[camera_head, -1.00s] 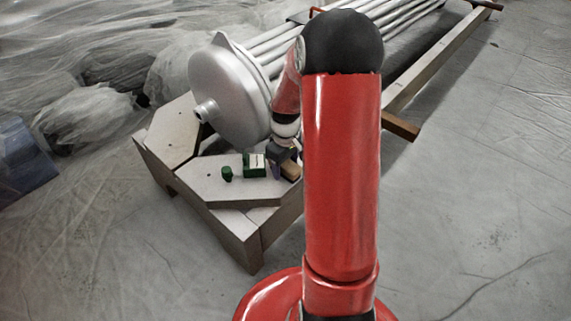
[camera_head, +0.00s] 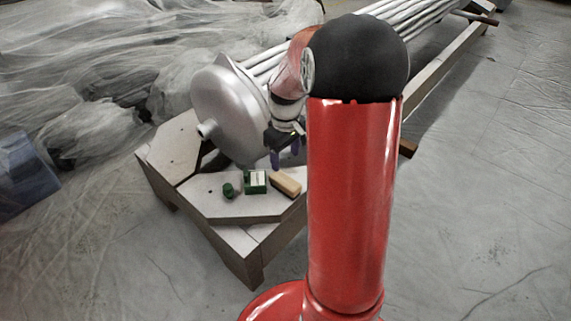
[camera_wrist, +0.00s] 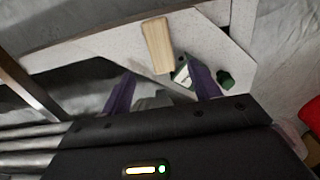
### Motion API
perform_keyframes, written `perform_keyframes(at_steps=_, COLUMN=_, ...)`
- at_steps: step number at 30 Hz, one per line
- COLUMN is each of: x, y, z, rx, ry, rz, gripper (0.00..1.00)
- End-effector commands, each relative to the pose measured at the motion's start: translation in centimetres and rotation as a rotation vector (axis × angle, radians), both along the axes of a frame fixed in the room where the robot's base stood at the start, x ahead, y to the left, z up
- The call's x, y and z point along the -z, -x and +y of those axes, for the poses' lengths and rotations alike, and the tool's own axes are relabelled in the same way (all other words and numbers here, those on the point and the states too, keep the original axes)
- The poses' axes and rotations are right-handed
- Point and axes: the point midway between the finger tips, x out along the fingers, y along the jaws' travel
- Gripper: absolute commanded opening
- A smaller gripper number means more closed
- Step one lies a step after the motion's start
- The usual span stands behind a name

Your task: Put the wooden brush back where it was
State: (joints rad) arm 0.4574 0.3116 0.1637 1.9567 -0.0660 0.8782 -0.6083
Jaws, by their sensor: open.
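The wooden brush (camera_head: 286,184), a light tan block, lies on the pale board (camera_head: 215,204) near its right edge. It is just right of a green box with a white label (camera_head: 255,181). In the wrist view the brush (camera_wrist: 158,46) lies beyond the fingertips, fully visible. My gripper (camera_head: 288,160) is above and behind the brush, apart from it, with dark purple fingers. In the wrist view my gripper (camera_wrist: 160,90) shows its two fingers spread wide with nothing held between them.
A small green cylinder (camera_head: 228,190) stands left of the green box. A large silver metal vessel (camera_head: 232,112) with long tubes stands close behind, near my arm. The board rests on a wooden frame (camera_head: 240,262). Open sheeted floor lies to the right.

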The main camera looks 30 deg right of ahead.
Motion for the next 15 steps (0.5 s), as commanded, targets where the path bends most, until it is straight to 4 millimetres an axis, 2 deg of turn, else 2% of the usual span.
perform_keyframes(at_steps=5, x=-1.9, y=0.4, z=0.6, rx=0.007, ry=0.009, rz=-0.014, gripper=0.61)
perform_keyframes(at_steps=8, x=-4.4, y=1.5, z=2.2, rx=0.03, ry=0.031, rz=-0.053, gripper=0.61)
perform_keyframes(at_steps=11, x=-7.7, y=3.8, z=4.7, rx=0.072, ry=0.054, rz=-0.119, gripper=0.61)
perform_keyframes(at_steps=15, x=-11.6, y=8.2, z=8.1, rx=0.149, ry=0.061, rz=-0.228, gripper=0.61)
